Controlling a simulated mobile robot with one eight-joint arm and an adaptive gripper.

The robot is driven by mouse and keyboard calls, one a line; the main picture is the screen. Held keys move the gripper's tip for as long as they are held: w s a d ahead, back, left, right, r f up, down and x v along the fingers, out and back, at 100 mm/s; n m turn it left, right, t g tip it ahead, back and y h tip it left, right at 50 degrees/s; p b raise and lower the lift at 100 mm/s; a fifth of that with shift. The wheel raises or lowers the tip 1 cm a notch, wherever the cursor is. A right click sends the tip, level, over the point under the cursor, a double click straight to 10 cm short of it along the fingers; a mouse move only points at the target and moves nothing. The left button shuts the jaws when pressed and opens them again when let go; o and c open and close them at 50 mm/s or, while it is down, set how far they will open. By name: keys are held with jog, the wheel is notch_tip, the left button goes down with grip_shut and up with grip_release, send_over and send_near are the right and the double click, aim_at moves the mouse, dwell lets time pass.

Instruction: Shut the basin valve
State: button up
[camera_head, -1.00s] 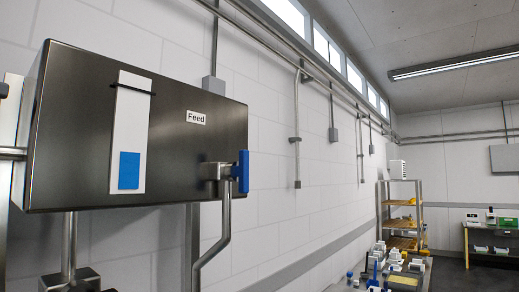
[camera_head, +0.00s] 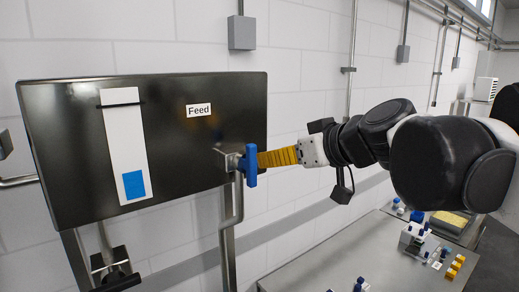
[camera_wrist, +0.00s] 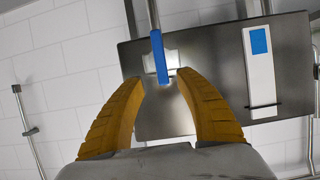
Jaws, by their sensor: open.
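A dark tank (camera_head: 70,150) labelled "Feed" hangs at the left in the head view. It also shows upside down in the wrist view (camera_wrist: 205,100). A valve with a blue lever handle (camera_head: 249,165) sits at its lower right side, above a bent metal pipe (camera_head: 231,212). The handle stands about upright in the head view. My gripper (camera_head: 260,160), with yellow fingers, reaches it from the right. In the wrist view, my gripper (camera_wrist: 160,78) is open, and the end of the blue handle (camera_wrist: 161,60) appears between its fingertips. I cannot tell whether they touch it.
A white gauge strip (camera_head: 121,140) with a blue lower part is on the tank's front. A metal table (camera_head: 340,255) below right carries small bottles and a tray (camera_head: 450,222). The white block wall (camera_head: 300,60) is close behind. The space just below the handle's right is free.

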aim_at(254, 161)
jog(key=p+x, duration=0.1)
jog(key=x, duration=0.9)
jog(key=shift+a+f, duration=0.1)
jog(key=shift+s, duration=0.1)
jog(key=shift+c, duration=0.2)
grip_shut()
